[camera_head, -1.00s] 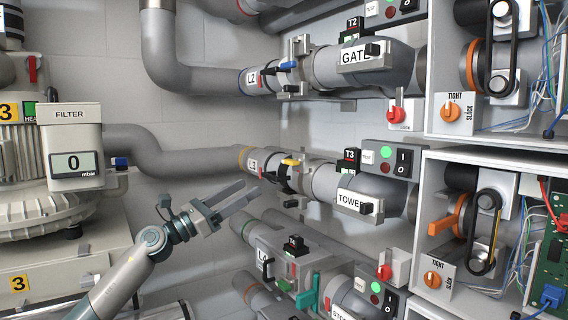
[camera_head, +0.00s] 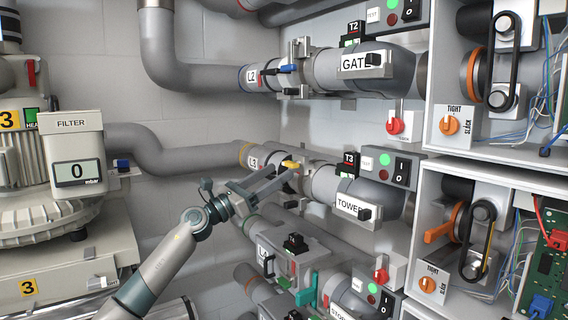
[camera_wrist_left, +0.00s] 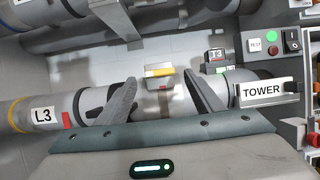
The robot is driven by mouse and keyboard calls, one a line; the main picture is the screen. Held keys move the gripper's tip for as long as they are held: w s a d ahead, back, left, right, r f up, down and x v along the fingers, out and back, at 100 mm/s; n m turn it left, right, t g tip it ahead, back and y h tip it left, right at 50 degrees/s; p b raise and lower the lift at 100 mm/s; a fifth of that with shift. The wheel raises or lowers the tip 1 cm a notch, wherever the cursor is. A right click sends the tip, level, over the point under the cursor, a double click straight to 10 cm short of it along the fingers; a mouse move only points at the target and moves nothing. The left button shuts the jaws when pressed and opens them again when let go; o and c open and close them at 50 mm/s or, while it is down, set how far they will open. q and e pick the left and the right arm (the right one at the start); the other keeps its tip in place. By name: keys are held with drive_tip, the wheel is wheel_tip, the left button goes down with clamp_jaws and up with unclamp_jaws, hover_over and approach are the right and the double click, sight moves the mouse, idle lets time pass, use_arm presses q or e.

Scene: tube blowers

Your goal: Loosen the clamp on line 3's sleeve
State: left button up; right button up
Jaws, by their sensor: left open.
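Line 3's pipe carries the L3 label (camera_head: 253,162). Its sleeve clamp has a yellow lever (camera_head: 290,164), which also shows in the left wrist view (camera_wrist_left: 158,72). My left gripper (camera_head: 279,174) is open at the clamp, with its fingertips close to the lever. In the left wrist view the two fingers (camera_wrist_left: 161,80) are spread wide, one on each side of the lever, and nothing is held. I cannot tell whether they touch anything. The fingers partly hide the sleeve. My right gripper is in neither view.
The TOWER pipe (camera_head: 353,207) continues to the right of the clamp, with the T3 box (camera_head: 347,161) behind it. Line 2's pipe with a blue lever (camera_head: 284,69) runs above. A lower line with a green handle (camera_head: 307,290) lies below. The filter unit (camera_head: 72,125) stands left.

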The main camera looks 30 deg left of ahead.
sight(287, 166)
use_arm(q)
drive_tip(key=shift+p+x, duration=0.6)
drive_tip(key=shift+x, duration=1.35)
drive_tip(key=c, duration=1)
